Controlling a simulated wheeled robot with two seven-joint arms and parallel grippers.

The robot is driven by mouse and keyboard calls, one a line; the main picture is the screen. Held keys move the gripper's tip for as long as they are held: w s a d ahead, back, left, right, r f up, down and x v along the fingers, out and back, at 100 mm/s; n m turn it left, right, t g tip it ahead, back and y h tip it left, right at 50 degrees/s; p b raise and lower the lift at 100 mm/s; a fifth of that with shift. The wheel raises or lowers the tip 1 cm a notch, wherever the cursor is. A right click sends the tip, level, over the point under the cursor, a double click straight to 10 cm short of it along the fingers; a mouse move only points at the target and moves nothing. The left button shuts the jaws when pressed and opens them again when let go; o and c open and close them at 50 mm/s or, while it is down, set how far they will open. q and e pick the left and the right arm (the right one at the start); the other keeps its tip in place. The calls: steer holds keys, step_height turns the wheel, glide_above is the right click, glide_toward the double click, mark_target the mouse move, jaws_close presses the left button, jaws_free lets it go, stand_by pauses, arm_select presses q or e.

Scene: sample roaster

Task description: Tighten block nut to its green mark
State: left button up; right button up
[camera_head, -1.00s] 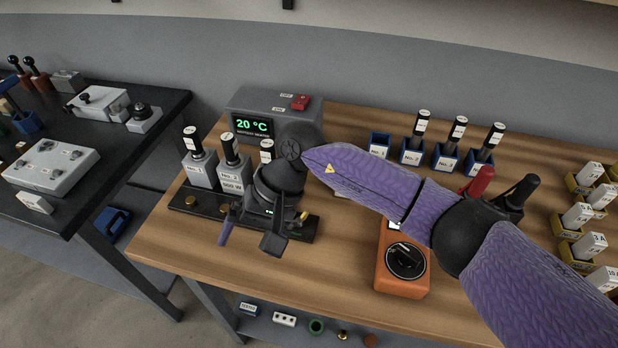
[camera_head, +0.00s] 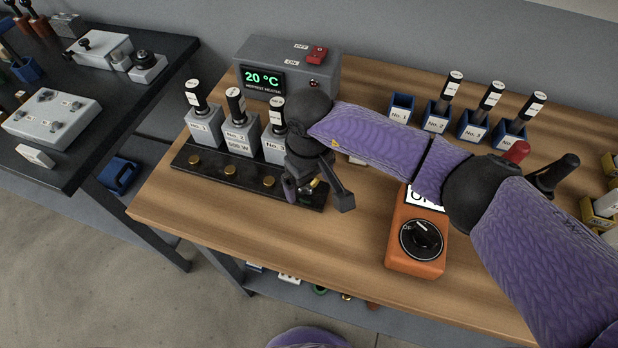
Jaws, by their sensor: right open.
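A dark rail (camera_head: 245,178) on the wooden bench carries brass nuts, with one at the left (camera_head: 193,160), one in the middle (camera_head: 230,170) and one farther right (camera_head: 268,182). Grey heater blocks with black handles stand behind them, labelled No. 1 (camera_head: 202,127), No. 2 (camera_head: 238,137) and No. 3 (camera_head: 274,146). My right gripper (camera_head: 317,195) is open over the rail's right end, its fingers pointing down toward the front. A small yellow and green spot shows between the fingers; the gripper hides most of that end. I cannot make out which nut has the green mark. My left gripper is not in view.
A grey heater box (camera_head: 285,72) reading 20 °C stands behind. An orange dial meter (camera_head: 415,245) is right of the gripper, below my arm. Blue holders (camera_head: 437,117) with black-handled parts stand at the back right. Bare bench lies in front of the rail.

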steer(key=c, duration=1.2)
